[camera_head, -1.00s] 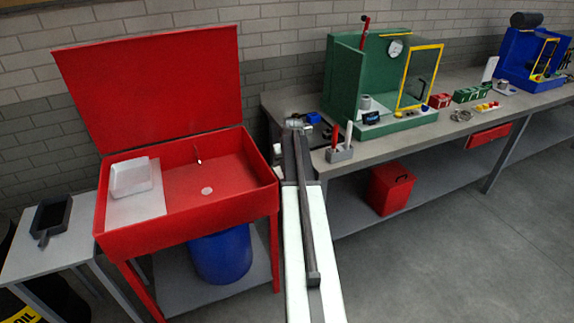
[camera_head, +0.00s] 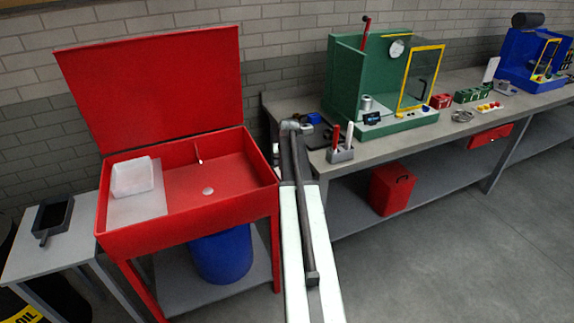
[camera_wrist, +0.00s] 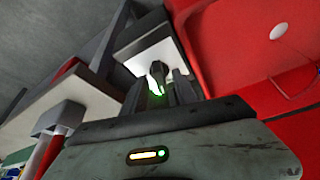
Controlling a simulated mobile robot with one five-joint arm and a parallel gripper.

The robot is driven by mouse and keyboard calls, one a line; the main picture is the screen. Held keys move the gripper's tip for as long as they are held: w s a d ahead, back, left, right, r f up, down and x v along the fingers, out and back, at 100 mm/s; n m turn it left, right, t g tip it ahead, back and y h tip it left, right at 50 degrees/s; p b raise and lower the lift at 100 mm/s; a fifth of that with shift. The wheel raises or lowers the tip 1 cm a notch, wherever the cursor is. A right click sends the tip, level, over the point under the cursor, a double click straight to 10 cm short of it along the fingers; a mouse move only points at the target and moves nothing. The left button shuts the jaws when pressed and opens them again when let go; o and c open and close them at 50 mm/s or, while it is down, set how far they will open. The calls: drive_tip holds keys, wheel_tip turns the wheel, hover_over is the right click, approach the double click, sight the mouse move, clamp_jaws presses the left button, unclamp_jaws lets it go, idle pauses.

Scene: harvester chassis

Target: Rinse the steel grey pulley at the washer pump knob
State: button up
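The red washer (camera_head: 190,218) stands at the left in the head view with its lid raised. A small spout (camera_head: 198,152) shows at the back of its basin. I cannot clearly make out the pump knob. My gripper (camera_wrist: 158,88) is beside the washer's right side, and its tip is mostly hidden behind my arm in the head view. In the wrist view a dark rounded shape with green glints shows between the two fingers. I cannot tell whether it is the steel grey pulley, held, or something beyond. The red basin is at the right there.
A white tub (camera_head: 132,177) sits in the washer's left part. A grey workbench (camera_head: 400,138) runs right, with a tool holder (camera_head: 340,155), a green machine (camera_head: 345,85) and small parts. A side table (camera_head: 32,262) with a dark tray stands left. Floor at the right is clear.

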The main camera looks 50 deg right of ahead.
drive_tip(key=p+v, duration=0.6)
drive_tip(key=v, duration=0.1)
drive_tip(key=shift+r, duration=0.15)
